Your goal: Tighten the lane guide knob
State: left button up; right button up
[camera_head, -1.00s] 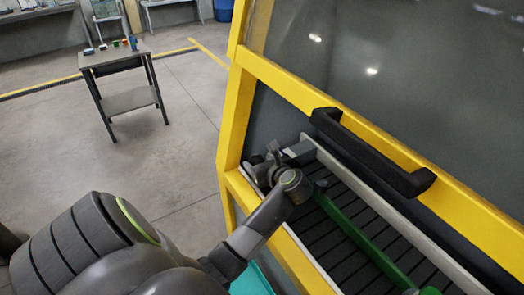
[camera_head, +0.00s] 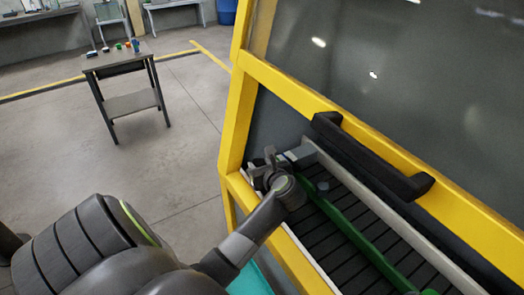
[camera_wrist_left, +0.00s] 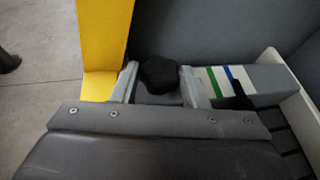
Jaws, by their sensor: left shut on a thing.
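The black lobed knob (camera_wrist_left: 160,75) sits between the two fingers of my left gripper (camera_wrist_left: 161,86) in the left wrist view. It is on a grey bracket (camera_wrist_left: 262,82), beside white, green and blue stripes. In the head view my left gripper (camera_head: 268,166) is at the near left corner of the machine, at the end of the lane; the knob is hard to make out there behind the wrist. The gripper is shut on the knob. A green lane guide rail (camera_head: 350,232) runs along the dark slatted lane. My right gripper is not in view.
The yellow machine frame (camera_head: 236,115) stands close beside the gripper. A black handle (camera_head: 370,155) juts out above the lane. A pale side rail (camera_head: 385,205) borders the lane. A small table (camera_head: 125,70) with small items stands far left on open floor.

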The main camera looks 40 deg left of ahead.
pick_arm(q)
jog(key=m+t+h+p, duration=0.3)
jog(key=m, duration=0.1)
jog(key=shift+s+a+r+t, duration=0.2)
jog(key=shift+s+a+t, duration=0.1)
jog(key=shift+s, duration=0.1)
jog(key=m+t+h+p, duration=0.1)
jog(key=m+h+p, duration=0.1)
jog(key=shift+s+a+m+t+h, duration=0.1)
jog(key=shift+a+m+t+h, duration=0.1)
jog(key=shift+m+t+h, duration=0.15)
jog(key=shift+f+m+t+h+p, duration=0.15)
jog(key=shift+m+t+h+p, duration=0.2)
jog(key=shift+m+h+p, duration=0.3)
jog(key=o, duration=1)
jog(key=b+v, duration=0.3)
jog(key=v, duration=1.4)
jog(key=shift+s+d+f+b, duration=0.1)
jog(key=shift+s+f+b, duration=0.1)
jog(key=shift+b, duration=0.2)
